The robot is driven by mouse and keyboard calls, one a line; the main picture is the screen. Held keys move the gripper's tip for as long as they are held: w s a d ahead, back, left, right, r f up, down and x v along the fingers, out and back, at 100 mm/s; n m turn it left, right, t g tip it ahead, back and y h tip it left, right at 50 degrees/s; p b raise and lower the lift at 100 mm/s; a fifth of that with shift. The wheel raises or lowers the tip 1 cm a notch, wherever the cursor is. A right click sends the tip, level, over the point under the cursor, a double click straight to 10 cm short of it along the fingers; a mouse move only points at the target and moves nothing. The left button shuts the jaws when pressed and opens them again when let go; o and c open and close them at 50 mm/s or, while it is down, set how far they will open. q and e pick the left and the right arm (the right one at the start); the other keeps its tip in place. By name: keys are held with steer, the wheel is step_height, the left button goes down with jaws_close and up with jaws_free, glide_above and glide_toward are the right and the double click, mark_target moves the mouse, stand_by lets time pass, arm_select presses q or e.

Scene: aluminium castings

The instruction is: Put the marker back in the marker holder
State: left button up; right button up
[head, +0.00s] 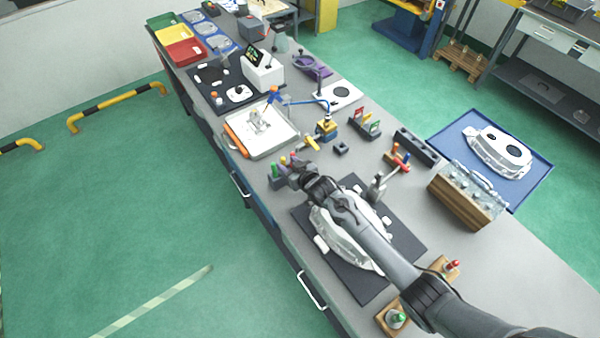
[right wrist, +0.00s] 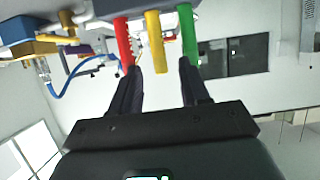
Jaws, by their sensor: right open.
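A dark marker holder (head: 277,183) stands near the bench's front edge with several coloured markers upright in it. In the right wrist view, which is upside down, a red marker (right wrist: 124,42), a yellow marker (right wrist: 154,40) and a green marker (right wrist: 187,35) stand side by side. My right gripper (head: 292,172) is open beside the holder. In its wrist view the fingertips (right wrist: 160,68) lie either side of the yellow marker, over the red and green ones; contact cannot be told. The holder's base is mostly hidden. My left gripper is not in view.
A yellow stick-like object (head: 312,143) lies on the bench beyond the gripper. A white tray (head: 262,130) is left of it. A casting (head: 345,235) on a dark mat (head: 400,232) lies under my right arm. A rack with coloured pieces (head: 366,124) stands farther back.

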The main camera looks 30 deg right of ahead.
steer(key=v, duration=0.9)
steer(key=shift+s, duration=0.15)
steer(key=s+a+g+h, duration=0.2)
steer(key=s+g, duration=0.7)
steer(key=s, duration=2.2)
step_height(320, 180, up, 17)
steer(key=s+p, duration=0.2)
steer(key=p, duration=1.4)
steer(key=shift+d+g, duration=0.25)
steer(key=shift+g, duration=0.15)
